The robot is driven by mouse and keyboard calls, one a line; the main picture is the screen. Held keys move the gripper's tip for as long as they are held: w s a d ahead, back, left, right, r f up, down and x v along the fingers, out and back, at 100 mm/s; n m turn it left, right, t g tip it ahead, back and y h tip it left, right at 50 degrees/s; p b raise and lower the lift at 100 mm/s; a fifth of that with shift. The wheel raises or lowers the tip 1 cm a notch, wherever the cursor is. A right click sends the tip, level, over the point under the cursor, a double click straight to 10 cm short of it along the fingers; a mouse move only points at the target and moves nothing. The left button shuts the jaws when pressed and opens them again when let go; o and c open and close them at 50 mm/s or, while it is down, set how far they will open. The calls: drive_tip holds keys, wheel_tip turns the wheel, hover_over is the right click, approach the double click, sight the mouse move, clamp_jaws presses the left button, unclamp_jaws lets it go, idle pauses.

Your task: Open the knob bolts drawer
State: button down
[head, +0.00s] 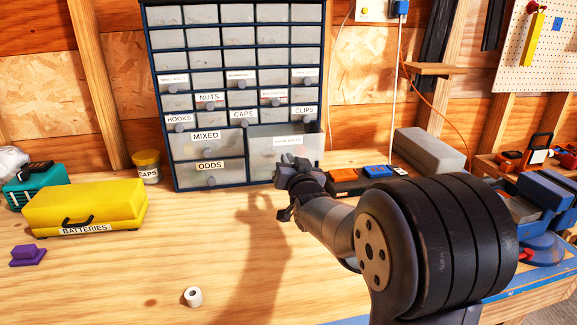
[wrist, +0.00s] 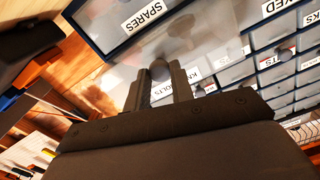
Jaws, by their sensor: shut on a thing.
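The knob bolts drawer (head: 262,148) is the large clear drawer at the cabinet's lower right in the head view. Its front appears to stand out from the cabinet face. Its label is too small to read there. My gripper (head: 284,163) is at this drawer's front. The wrist view shows its two fingers (wrist: 160,90) either side of a dark round knob (wrist: 160,70), shut on it. A drawer labelled SPARES (wrist: 112,25) lies close beside the fingers.
The drawer cabinet (head: 246,55) stands on the bench against the wall, with MIXED and ODDS drawers left of the gripper. A yellow batteries case (head: 85,203) and a white ring (head: 193,297) lie left. Coloured boxes (head: 375,173) sit close right. The front bench middle is mostly clear.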

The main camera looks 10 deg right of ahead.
drive_tip(key=s+b, duration=0.1)
drive_tip(key=s, duration=0.2)
drive_tip(key=shift+s, duration=0.25)
drive_tip(key=c, duration=1.2)
unclamp_jaws()
drive_tip(key=s+b, duration=0.1)
drive_tip(key=s, duration=0.9)
drive_tip(key=shift+s, duration=0.35)
drive_tip(key=shift+w, duration=0.15)
drive_tip(key=w+p, duration=0.1)
drive_tip(key=w, duration=1)
drive_tip(key=shift+w+p, duration=0.5)
drive_tip(key=shift+w, duration=0.3)
